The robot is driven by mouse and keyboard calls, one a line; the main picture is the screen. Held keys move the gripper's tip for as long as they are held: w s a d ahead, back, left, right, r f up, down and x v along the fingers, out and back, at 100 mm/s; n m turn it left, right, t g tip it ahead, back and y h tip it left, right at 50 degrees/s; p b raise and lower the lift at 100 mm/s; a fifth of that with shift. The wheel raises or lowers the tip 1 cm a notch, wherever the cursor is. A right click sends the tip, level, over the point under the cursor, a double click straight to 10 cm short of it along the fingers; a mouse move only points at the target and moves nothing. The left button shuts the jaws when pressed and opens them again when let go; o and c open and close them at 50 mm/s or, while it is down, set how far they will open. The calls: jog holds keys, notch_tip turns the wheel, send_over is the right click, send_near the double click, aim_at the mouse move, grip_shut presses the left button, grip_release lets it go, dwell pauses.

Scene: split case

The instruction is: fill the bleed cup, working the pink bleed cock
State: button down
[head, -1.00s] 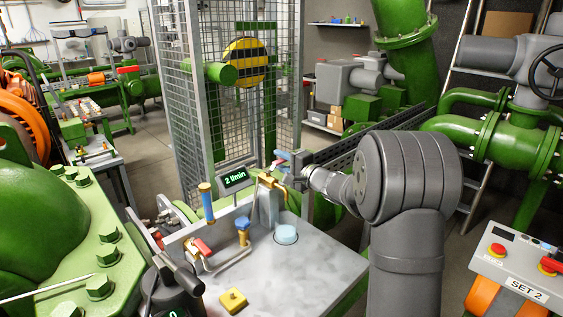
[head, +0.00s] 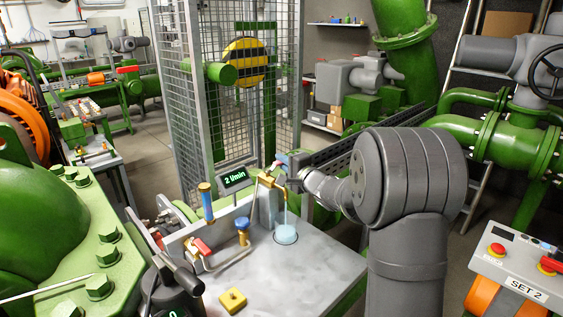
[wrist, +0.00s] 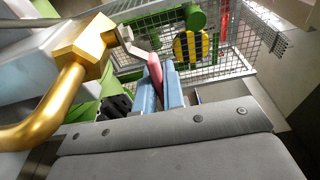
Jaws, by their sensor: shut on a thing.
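The pink bleed cock (wrist: 155,72) has its handle between the two blue fingers of my gripper (wrist: 159,86) in the wrist view. My gripper is shut on that handle. In the head view my gripper (head: 281,158) is at the top of the brass bleed pipe (head: 267,181), and the handle is small there. A thin pale stream (head: 286,207) runs from the pipe's outlet down to the bleed cup (head: 286,234). The cup looks light blue and sits in the grey bench top; its fill level is too small to judge.
The grey bench top (head: 325,262) also bears a yellow block (head: 232,300), a blue-topped brass fitting (head: 242,227) and a red-handled valve (head: 202,246). A display (head: 235,178) reads 2 l/min. A mesh guard (head: 240,110) stands behind.

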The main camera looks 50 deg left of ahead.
jog(key=shift+d+m+t, duration=0.25)
jog(key=shift+m+t, duration=0.25)
jog(key=shift+t, duration=0.2)
jog(key=c, duration=1.5)
grip_release()
jog(key=shift+d, duration=0.1)
jog(key=v, duration=1.7)
jog(key=shift+s+d+r, duration=0.1)
jog(key=shift+s+r, duration=0.05)
jog(key=shift+r, duration=0.05)
